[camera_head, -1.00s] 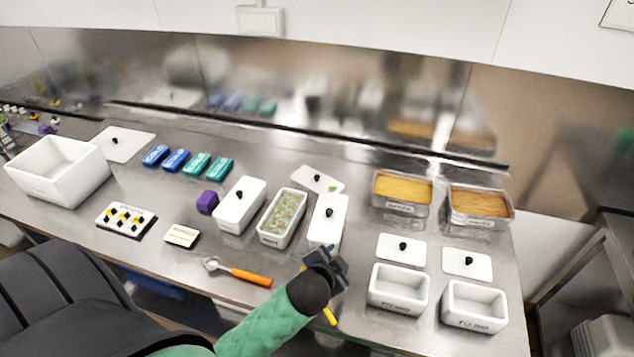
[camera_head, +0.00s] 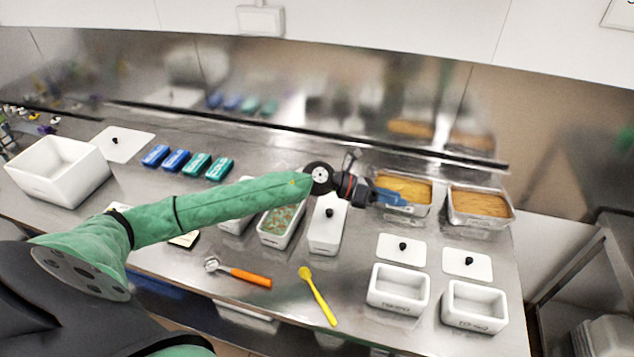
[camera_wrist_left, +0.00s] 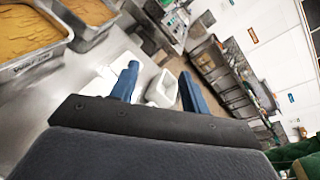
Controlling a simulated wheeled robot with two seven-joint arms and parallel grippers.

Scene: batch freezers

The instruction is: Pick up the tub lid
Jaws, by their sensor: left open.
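Several white lids with black knobs are in view, and I cannot tell which one is meant. In the head view, one lid (camera_head: 401,249) and another lid (camera_head: 467,263) lie flat behind two empty white tubs (camera_head: 398,287) (camera_head: 473,307). A larger lid (camera_head: 128,146) lies at the back left, and a long white tub (camera_head: 326,227) has its lid on. My left gripper (camera_head: 390,197) is open over the yellow-filled metal pan (camera_head: 421,207), behind and above the nearer lids. Its blue fingers (camera_wrist_left: 160,86) show nothing between them in the wrist view that they touch. My right gripper is out of view.
My left arm crosses the counter and partly covers the tub with green contents (camera_head: 276,238). A second filled pan (camera_head: 479,206) stands at the right. A yellow spatula (camera_head: 318,297) and an orange-handled scoop (camera_head: 245,276) lie near the front. Bare counter surrounds the spatula.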

